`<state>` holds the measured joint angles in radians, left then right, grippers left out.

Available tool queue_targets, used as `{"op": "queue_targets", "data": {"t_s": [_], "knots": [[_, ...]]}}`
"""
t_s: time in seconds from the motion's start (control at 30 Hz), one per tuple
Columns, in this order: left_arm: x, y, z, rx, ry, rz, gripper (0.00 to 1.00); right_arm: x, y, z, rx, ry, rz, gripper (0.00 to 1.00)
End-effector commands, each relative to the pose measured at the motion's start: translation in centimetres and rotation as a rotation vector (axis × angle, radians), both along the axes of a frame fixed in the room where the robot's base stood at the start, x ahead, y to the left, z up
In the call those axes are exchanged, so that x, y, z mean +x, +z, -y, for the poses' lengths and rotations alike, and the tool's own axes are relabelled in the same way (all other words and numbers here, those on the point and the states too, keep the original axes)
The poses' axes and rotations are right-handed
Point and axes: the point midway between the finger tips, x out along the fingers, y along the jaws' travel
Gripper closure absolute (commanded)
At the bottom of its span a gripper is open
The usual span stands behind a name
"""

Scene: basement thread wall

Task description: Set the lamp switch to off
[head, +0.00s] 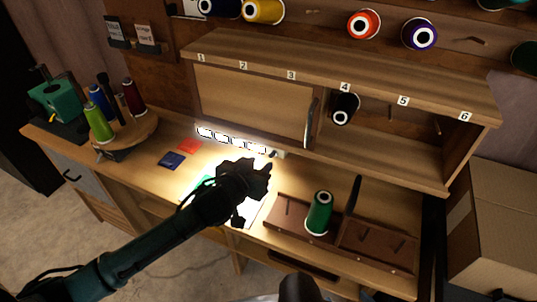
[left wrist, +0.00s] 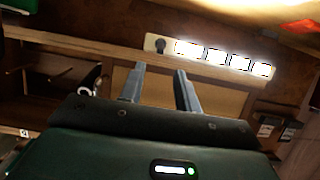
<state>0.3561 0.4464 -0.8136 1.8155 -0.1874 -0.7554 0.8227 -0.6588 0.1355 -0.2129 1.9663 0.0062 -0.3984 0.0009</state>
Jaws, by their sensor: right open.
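The lamp is a strip of several bright white segments (head: 230,140) under the numbered cabinet. It is lit and throws light on the bench. It also shows in the left wrist view (left wrist: 222,58). At its end sits a small dark round switch knob (head: 273,154), also in the left wrist view (left wrist: 160,46). My left gripper (head: 266,168) is just in front of the knob. In the left wrist view its two fingers (left wrist: 159,82) are apart with nothing between them, and the knob lies beyond them, apart from the tips.
A green spool (head: 319,213) stands on a brown pegged tray (head: 375,243) right of my left gripper. A round wooden stand (head: 125,137) with several spools is at the left. The cabinet shelf (head: 340,78) overhangs the lamp. Coloured cards lie on the bench.

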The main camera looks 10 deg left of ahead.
Motion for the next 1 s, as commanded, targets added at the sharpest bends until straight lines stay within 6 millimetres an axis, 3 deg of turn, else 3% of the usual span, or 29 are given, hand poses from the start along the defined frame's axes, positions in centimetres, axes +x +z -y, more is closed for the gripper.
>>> {"op": "queue_targets", "data": {"t_s": [0.2, 0.4, 0.83, 1.0], "knots": [[3.6, -1.4, 1.2, 0.0, 0.0, 0.0, 0.67, -0.1, -0.1, 0.1, -0.004, 0.003, -0.005, 0.32], [5.4, -2.4, 1.8, -0.001, 0.0, 0.0, 0.67, 0.0, -0.2, 0.2, -0.008, 0.004, -0.004, 0.32], [6.1, -2.7, 2.0, 0.0, -0.001, 0.0, 0.67, 0.3, 0.1, 0.2, -0.008, 0.005, 0.004, 0.32], [6.1, -2.7, 2.0, 0.0, -0.001, 0.0, 0.81, 0.3, 0.3, 0.2, -0.007, 0.004, 0.008, 0.32]]}}
